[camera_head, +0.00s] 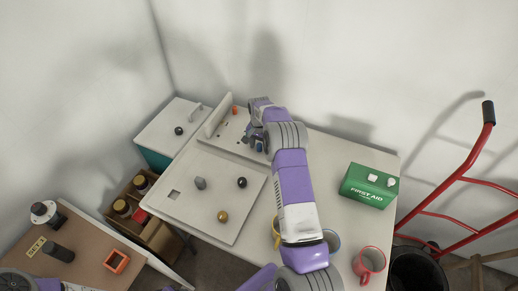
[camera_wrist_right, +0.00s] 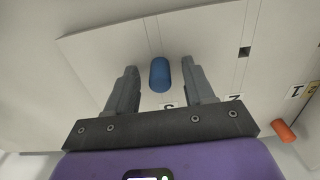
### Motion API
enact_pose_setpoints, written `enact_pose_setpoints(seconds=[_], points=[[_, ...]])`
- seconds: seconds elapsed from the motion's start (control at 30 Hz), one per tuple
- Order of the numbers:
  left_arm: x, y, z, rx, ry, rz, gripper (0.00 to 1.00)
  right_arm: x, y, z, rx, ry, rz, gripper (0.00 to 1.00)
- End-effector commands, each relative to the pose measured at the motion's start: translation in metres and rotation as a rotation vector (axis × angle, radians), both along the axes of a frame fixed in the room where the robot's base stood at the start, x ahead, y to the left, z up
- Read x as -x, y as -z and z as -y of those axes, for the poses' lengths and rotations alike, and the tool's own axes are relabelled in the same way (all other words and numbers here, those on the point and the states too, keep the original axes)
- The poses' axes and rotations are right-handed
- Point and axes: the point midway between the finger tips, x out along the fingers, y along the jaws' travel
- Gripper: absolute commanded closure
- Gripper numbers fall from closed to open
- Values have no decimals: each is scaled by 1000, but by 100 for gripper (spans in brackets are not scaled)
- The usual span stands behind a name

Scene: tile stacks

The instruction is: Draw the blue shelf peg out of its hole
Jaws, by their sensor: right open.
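The blue shelf peg (camera_wrist_right: 159,75) stands out of a pale panel in the right wrist view, near a label partly hidden by my gripper. My right gripper (camera_wrist_right: 160,82) is open, with one finger on each side of the peg and a visible gap on both sides. In the head view my right gripper (camera_head: 256,138) is over the pale board at the back of the table, and a bit of blue shows by its fingers. The peg's foot and hole are not clearly visible. My left gripper is not in view.
A low board (camera_head: 214,239) with several knobs lies in front. A green first-aid box (camera_head: 368,186) and red mug (camera_head: 369,262) stand to the right.

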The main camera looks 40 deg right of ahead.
Motion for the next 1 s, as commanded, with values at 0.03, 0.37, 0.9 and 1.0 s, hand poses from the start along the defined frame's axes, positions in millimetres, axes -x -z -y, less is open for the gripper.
enact_pose_setpoints(seconds=[0.03, 0.37, 0.9, 1.0], points=[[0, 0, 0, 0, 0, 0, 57, 0, 0, 0, 0, 0, 0, 49], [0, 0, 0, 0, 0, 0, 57, 0, 0, 0, 0, 0, 0, 99], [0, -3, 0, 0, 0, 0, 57, 0, -6, 0, 1, -1, 0, 100], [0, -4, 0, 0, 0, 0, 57, 0, -7, 0, 1, -1, 0, 100]])
